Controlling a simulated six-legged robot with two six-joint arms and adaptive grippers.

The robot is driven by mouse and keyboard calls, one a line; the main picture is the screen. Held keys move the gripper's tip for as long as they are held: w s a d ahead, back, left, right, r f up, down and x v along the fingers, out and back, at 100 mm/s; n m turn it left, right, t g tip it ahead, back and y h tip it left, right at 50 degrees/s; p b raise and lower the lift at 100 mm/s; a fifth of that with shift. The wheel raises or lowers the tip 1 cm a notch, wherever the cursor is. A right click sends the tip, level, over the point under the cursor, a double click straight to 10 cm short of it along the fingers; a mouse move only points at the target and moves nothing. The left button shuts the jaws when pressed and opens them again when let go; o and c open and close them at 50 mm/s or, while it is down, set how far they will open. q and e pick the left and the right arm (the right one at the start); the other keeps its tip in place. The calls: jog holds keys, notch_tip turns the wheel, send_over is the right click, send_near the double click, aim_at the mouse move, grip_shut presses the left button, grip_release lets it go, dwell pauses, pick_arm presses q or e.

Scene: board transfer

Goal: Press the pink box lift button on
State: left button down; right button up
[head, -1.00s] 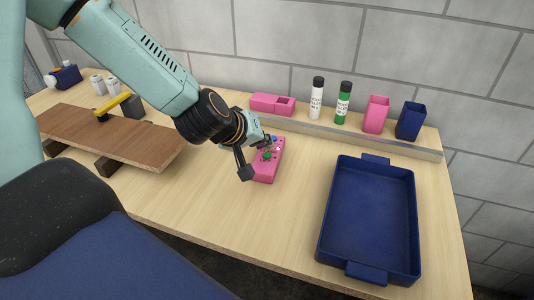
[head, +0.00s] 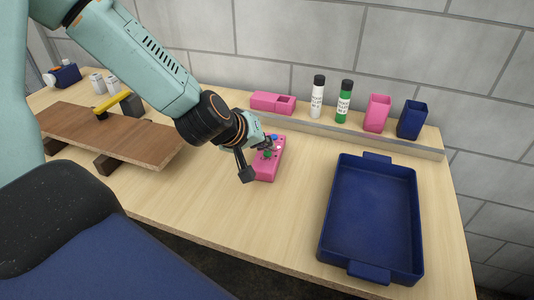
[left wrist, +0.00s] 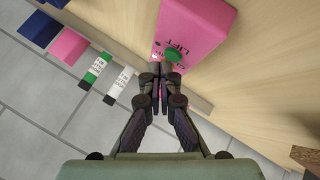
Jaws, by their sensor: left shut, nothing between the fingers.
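In the left wrist view the pink box (left wrist: 205,22) shows dark lettering reading "LIFT" beside the green button (left wrist: 173,54). My left gripper (head: 268,146) is shut and empty, over the top of the box. In the left wrist view its fingertips (left wrist: 158,70) are close to the green button, at its left. I cannot tell if they touch the box. My right gripper is not in view.
A blue tray (head: 325,235) lies to the right. A ledge (head: 350,138) behind carries a pink holder (head: 265,101), two bottles, a pink cup (head: 377,113) and a blue cup (head: 411,119). A brown board (head: 120,135) rests on blocks at left.

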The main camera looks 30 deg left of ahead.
pick_arm(q)
jog(key=shift+d, duration=0.2)
jog(key=shift+a+f, duration=0.1)
jog(key=shift+a, duration=0.05)
jog(key=shift+f, duration=0.15)
dwell(0.4)
